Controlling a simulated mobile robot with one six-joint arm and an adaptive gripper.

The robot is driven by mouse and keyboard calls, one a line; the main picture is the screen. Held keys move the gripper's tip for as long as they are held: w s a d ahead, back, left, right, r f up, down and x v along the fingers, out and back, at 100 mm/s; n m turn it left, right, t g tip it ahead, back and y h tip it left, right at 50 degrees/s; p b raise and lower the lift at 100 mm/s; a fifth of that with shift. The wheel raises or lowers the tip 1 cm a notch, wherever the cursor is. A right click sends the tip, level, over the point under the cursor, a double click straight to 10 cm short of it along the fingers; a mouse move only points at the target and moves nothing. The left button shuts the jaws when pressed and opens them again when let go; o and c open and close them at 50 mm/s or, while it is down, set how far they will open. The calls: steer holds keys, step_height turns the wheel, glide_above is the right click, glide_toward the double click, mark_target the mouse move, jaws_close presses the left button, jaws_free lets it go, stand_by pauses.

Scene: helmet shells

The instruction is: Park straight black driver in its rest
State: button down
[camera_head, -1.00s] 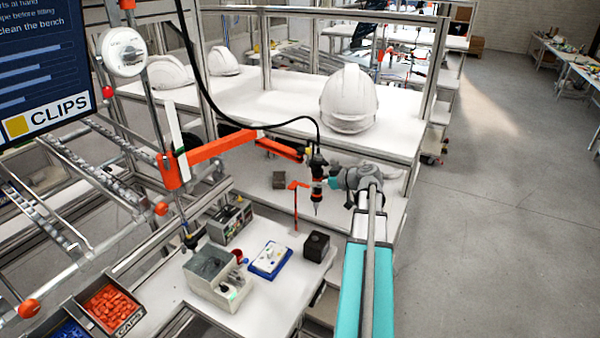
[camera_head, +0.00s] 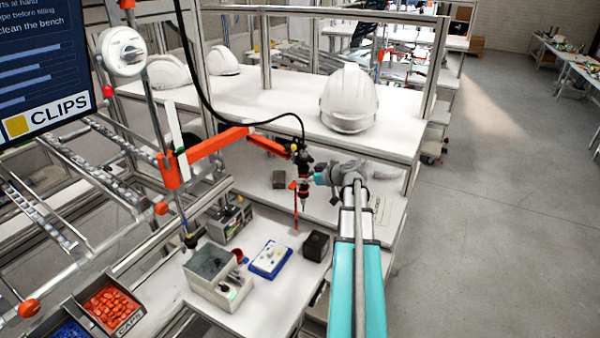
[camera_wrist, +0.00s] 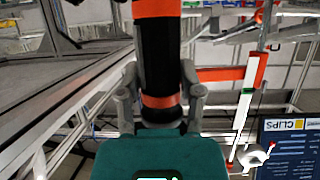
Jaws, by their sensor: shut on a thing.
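The straight black driver (camera_head: 303,162), with orange-red bands, hangs upright from a black cable in the head view. My gripper (camera_wrist: 160,98) is shut around the driver's body (camera_wrist: 158,55) near a red band, one finger on each side, in the wrist view. In the head view my gripper (camera_head: 318,176) comes to the driver from the right. The red rest (camera_head: 295,212), a thin post with a small head, stands on the bench. The driver's lower end overlaps the rest's head in this view. I cannot tell whether they touch.
A jointed orange arm (camera_head: 222,143) stretches to the cable. A white helmet (camera_head: 349,100) sits on the shelf behind. The floor at right is clear.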

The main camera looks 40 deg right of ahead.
stand_by(0.3)
steer(key=w+d, duration=0.3)
steer(key=w, duration=0.2)
steer(key=shift+w, duration=0.3)
stand_by(0.3)
steer(key=shift+c, duration=0.8)
jaws_free()
steer(key=shift+o, duration=0.8)
steer(key=shift+s, duration=0.15)
